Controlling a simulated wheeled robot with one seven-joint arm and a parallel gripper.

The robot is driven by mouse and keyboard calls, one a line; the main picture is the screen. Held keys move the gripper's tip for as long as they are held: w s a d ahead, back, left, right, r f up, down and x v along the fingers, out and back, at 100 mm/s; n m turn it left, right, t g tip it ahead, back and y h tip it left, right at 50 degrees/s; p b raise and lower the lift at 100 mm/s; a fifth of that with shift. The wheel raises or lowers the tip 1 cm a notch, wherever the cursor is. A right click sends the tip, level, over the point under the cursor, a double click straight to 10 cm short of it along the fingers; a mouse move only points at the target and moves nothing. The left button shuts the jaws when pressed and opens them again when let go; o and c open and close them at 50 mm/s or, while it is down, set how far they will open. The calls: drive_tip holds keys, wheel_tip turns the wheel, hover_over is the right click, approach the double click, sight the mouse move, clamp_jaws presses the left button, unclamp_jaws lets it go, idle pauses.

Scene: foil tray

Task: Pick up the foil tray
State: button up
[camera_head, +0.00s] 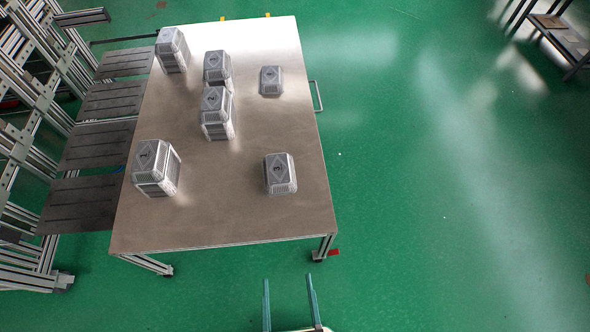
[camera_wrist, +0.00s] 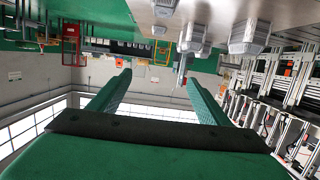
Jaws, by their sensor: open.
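Several silver foil trays, upside down with a dark mark on top, stand on the metal table (camera_head: 240,215) in the head view. At the right are a lower foil tray (camera_head: 280,174) near the front and another (camera_head: 271,81) further back. Taller stacks of foil trays stand at the front left (camera_head: 156,168), the middle (camera_head: 217,114), behind the middle (camera_head: 217,68) and the back left (camera_head: 172,50). My gripper (camera_head: 289,279) is open and empty, in front of the table's near edge, apart from every tray. Its fingers also show in the wrist view (camera_wrist: 157,78).
Dark slatted shelves (camera_head: 97,146) and a metal frame (camera_head: 20,140) line the table's left side. A handle (camera_head: 317,96) sticks out at the table's right edge. The green floor (camera_head: 450,180) to the right is mostly clear. The wrist view appears upside down.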

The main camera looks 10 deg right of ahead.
drive_tip(key=o, duration=0.6)
drive_tip(key=w+f, duration=0.1)
drive_tip(key=f, duration=0.1)
drive_tip(key=w+f, duration=0.3)
drive_tip(key=f, duration=0.2)
drive_tip(key=shift+w+d, duration=0.3)
drive_tip(key=shift+w, duration=0.1)
drive_tip(key=g, duration=0.2)
approach(278, 169)
drive_tip(key=shift+s, duration=0.7)
drive_tip(key=shift+w, duration=0.4)
drive_tip(key=shift+x, duration=5.5)
